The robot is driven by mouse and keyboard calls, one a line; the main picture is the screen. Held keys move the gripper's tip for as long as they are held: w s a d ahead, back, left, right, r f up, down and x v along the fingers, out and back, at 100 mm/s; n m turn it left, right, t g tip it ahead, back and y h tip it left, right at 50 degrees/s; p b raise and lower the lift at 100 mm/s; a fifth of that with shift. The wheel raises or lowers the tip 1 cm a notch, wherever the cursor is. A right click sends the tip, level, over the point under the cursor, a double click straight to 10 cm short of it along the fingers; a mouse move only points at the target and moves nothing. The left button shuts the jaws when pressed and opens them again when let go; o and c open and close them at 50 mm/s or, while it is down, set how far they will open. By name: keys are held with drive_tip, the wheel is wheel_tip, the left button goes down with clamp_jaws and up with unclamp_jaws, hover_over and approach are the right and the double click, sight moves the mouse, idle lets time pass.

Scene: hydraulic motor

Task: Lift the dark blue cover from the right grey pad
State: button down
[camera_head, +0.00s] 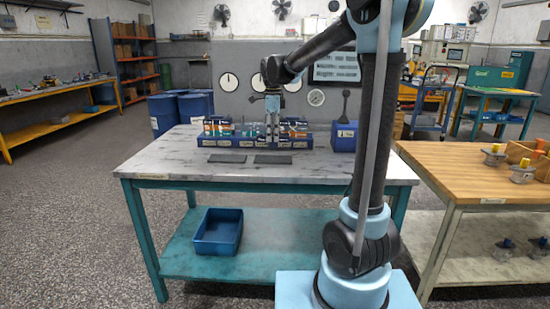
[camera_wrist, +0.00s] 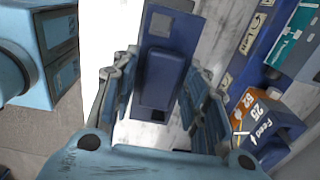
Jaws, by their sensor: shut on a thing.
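My gripper (camera_head: 272,138) points down above the grey worktable, in front of the long blue rack. In the wrist view my gripper (camera_wrist: 160,100) has its fingers on both sides of a dark blue block-like cover (camera_wrist: 160,80) and is shut on it. In the head view the cover cannot be told apart from the blue rack behind it. The right grey pad (camera_head: 273,160) lies flat on the table below my gripper, and its visible top looks bare. The left grey pad (camera_head: 227,158) lies beside it, also bare.
The blue rack (camera_head: 240,141) with several small parts stands behind the pads. A dark blue box (camera_head: 346,136) stands to its right. The front of the worktable (camera_head: 200,173) is clear. A blue bin (camera_head: 218,233) sits on the lower shelf. A wooden table (camera_head: 475,175) stands at right.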

drive_tip(key=shift+r, duration=2.4)
